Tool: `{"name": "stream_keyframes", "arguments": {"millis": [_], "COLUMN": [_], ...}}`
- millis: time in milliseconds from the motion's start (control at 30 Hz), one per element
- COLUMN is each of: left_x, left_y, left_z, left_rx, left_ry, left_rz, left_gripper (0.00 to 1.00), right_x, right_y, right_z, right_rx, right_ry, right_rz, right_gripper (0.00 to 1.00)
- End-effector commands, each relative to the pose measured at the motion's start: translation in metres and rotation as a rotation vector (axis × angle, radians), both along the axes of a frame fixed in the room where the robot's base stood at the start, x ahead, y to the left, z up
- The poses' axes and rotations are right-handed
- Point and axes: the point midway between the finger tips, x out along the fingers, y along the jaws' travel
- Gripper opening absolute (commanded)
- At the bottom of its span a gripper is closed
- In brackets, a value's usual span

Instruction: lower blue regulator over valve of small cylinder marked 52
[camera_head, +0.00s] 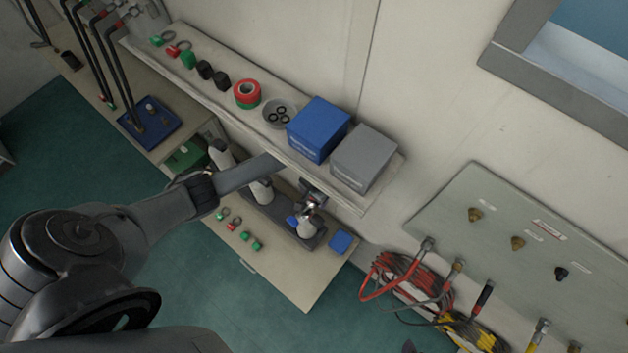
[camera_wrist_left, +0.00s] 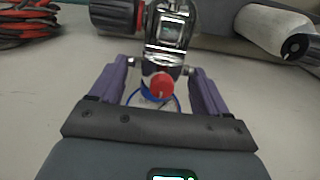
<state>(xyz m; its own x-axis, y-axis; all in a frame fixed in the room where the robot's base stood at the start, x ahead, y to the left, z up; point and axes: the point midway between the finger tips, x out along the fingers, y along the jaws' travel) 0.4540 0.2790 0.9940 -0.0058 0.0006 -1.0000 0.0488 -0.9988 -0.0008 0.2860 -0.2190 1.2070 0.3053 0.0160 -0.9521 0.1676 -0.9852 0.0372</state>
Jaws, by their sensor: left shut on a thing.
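My left gripper (camera_wrist_left: 162,72) is shut on a chrome regulator (camera_wrist_left: 168,27), held between its purple fingers in the left wrist view. The regulator has a red round cap, a dark knob and a blue ring low down. In the head view my left arm reaches in to the shelf, which hides the gripper. Chrome metal (camera_head: 312,204) with a blue part shows over a white small cylinder (camera_head: 308,229) in a dark holder. Whether it is seated or hovering cannot be told. The mark 52 is not legible. My right gripper is not in view.
A shelf (camera_head: 345,199) overhangs the bench (camera_head: 313,286), carrying a blue box (camera_head: 318,129), a grey box (camera_head: 364,158) and tape rolls. Another white cylinder (camera_head: 262,191) stands to the left. A blue block (camera_head: 340,241) lies right. Red hoses (camera_head: 397,271) hang further right.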

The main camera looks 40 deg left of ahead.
Motion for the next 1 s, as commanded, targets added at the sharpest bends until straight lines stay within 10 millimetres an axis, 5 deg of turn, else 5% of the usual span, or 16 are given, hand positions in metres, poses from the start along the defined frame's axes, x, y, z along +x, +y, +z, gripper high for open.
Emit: {"name": "stream_keyframes", "arguments": {"millis": [1000], "left_x": [0.0009], "left_y": [-0.0001], "left_z": [0.0008], "left_rx": [0.000], "left_ry": [-0.002], "left_rz": [0.000], "left_gripper": [0.10], "right_x": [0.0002], "right_y": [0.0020], "right_z": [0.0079], "right_rx": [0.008], "right_ry": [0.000], "right_rz": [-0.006], "right_gripper": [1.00]}}
